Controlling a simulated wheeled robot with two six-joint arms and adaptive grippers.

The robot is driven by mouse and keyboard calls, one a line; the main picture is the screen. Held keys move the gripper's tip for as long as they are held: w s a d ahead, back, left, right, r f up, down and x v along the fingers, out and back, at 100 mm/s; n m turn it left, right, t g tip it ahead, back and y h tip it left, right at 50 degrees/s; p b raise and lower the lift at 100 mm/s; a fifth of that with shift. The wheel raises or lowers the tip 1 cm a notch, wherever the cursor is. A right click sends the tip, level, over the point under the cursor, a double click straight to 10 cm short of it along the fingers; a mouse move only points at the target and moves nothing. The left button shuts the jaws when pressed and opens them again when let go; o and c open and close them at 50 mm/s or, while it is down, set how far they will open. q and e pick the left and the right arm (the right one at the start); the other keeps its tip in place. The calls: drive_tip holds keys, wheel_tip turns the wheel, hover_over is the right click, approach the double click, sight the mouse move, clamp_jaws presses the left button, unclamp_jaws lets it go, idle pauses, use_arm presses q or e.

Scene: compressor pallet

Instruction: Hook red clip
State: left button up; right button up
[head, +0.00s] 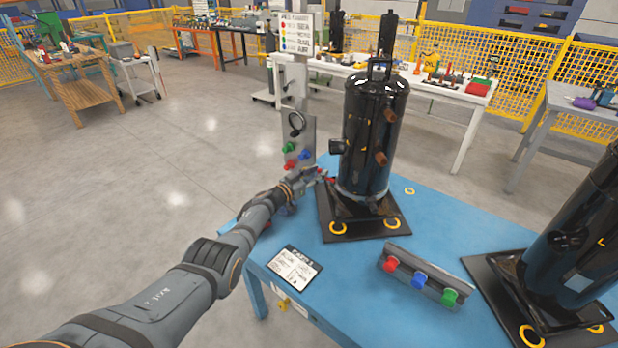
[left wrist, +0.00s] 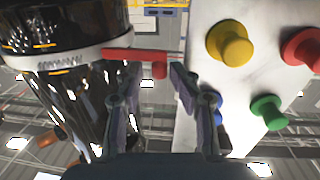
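My left gripper (head: 312,179) reaches in beside the lower part of the black compressor (head: 372,125), next to the grey clip board. A small bit of red shows at its tips in the head view. In the left wrist view, the red clip (left wrist: 145,55) is a flat bar with a short stub. It lies across the far side of my fingertips (left wrist: 155,75), beside the pale band on the compressor (left wrist: 60,65). The fingers stand apart with a gap around the stub; I see no finger pressed on it. My right gripper is not in view.
The upright board (head: 300,130) carries coloured knobs close to my left gripper. A clip rack (head: 425,276) with red, blue and green pieces and a label card (head: 290,267) lie on the blue table (head: 380,320). A second compressor (head: 578,245) stands at the right.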

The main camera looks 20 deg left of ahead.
use_arm(q)
drive_tip(key=v, duration=0.7)
drive_tip(key=shift+s, duration=0.35)
drive_tip(key=shift+a, duration=0.15)
